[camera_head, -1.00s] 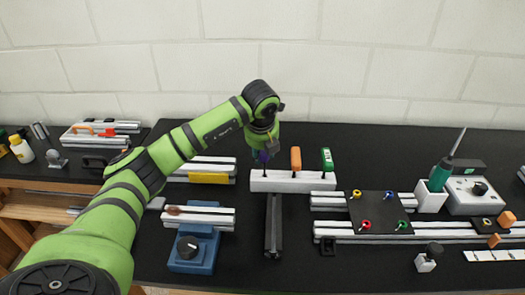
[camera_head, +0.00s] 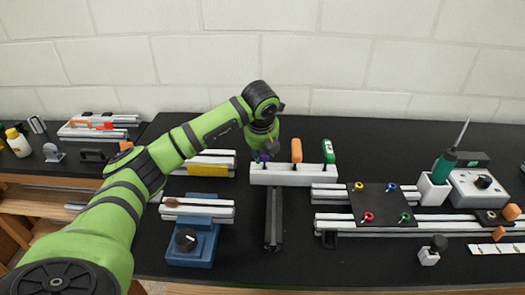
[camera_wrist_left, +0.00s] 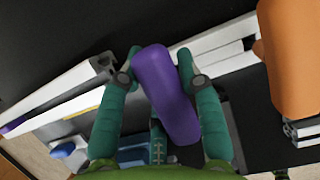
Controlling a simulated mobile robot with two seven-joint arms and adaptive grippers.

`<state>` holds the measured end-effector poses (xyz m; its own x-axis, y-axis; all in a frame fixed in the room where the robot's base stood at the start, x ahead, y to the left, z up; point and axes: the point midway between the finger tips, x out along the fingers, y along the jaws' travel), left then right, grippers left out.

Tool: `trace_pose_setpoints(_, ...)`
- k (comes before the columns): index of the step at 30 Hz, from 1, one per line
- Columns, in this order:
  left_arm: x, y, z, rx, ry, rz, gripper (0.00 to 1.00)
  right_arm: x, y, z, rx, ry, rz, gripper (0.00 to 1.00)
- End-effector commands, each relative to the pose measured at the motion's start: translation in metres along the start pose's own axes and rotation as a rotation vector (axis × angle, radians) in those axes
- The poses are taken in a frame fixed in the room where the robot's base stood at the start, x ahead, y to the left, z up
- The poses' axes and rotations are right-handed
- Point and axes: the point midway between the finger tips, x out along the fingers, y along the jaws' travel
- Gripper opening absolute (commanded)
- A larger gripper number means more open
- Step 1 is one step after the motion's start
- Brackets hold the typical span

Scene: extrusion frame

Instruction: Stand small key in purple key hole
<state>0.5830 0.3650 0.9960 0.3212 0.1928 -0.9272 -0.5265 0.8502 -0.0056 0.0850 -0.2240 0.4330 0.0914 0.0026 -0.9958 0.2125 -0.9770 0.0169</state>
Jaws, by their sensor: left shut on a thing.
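A white block (camera_head: 310,175) stands at the middle of the dark bench. An orange-handled key (camera_head: 297,150) and a green-handled key (camera_head: 328,150) stand upright in it. My left gripper (camera_head: 264,151) is at the block's left end, shut on a purple handle (camera_head: 263,157), which I take as the small key. In the left wrist view my two teal fingertips (camera_wrist_left: 157,72) clasp the purple handle (camera_wrist_left: 165,92) from both sides. The orange handle (camera_wrist_left: 290,55) is close on the right there. The key's shaft and the hole under it are hidden. My right gripper is not in view.
A black panel with coloured rings (camera_head: 381,203) lies on rails to the right. A blue-based fixture with a knob (camera_head: 192,243) is at front left. A dark rail (camera_head: 273,220) runs forward from the block.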

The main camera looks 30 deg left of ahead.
Motion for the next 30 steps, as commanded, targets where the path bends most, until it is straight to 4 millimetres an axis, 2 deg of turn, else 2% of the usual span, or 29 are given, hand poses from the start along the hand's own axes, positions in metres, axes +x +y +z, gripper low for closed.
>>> trace_pose_setpoints(5,0.0,0.0,0.0,0.0,-0.001,0.0,0.0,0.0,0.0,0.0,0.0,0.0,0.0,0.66)
trace_pose_setpoints(6,-0.001,0.0,0.0,0.0,-0.001,0.0,0.43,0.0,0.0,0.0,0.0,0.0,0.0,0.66)
trace_pose_setpoints(7,-0.001,0.0,0.0,0.0,-0.001,0.0,0.55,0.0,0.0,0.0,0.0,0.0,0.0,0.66)
trace_pose_setpoints(8,-0.001,0.0,0.0,0.0,-0.001,0.0,0.63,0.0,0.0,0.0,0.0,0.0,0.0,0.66)
trace_pose_setpoints(20,-0.005,0.0,0.001,0.0,-0.001,-0.001,0.63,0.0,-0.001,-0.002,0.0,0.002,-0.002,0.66)
trace_pose_setpoints(23,-0.017,0.0,0.002,0.0,-0.004,-0.002,0.63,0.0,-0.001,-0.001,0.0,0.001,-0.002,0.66)
trace_pose_setpoints(30,-0.068,-0.001,0.002,0.0,-0.005,-0.004,0.63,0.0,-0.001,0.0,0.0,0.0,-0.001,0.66)
